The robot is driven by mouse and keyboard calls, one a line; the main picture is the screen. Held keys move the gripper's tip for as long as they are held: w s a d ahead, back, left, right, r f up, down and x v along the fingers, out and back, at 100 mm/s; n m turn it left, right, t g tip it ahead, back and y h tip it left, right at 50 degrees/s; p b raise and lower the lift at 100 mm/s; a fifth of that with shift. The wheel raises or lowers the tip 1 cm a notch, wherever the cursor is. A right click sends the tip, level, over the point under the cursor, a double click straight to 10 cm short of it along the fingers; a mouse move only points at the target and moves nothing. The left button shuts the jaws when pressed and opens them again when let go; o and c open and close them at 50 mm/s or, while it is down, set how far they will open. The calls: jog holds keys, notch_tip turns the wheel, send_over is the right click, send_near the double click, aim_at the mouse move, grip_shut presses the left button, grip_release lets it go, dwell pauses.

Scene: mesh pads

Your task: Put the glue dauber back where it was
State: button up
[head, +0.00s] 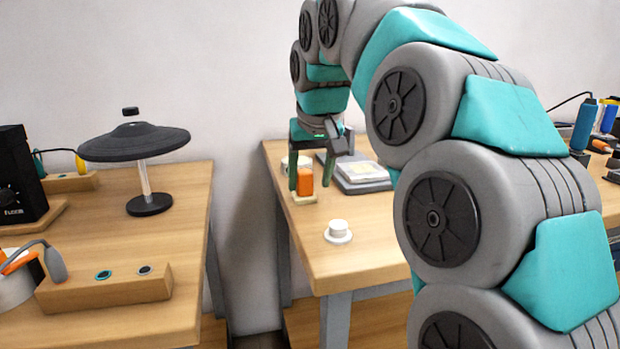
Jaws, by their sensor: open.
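My gripper (309,184) reaches down over the right-hand bench with its two dark green fingers spread. A small upright orange piece (305,180) shows between the fingers, close to the left one, above a small pale wooden base (304,199). I cannot tell whether a finger touches it. It may be the glue dauber, but it is too small to be sure. A white round piece on a white disc (338,231) stands nearer the bench's front. A pale round thing (285,165) is partly hidden behind the left finger.
A grey device with a light top (362,176) lies right of the gripper. A gap separates the right bench (365,245) from the left bench (185,240), which holds a black disc stand (135,142) and a wooden holder (105,289). My arm hides much of the right.

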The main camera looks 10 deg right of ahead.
jog(key=p+v, duration=0.2)
jog(key=v, duration=0.9)
jog(key=shift+r, duration=0.4)
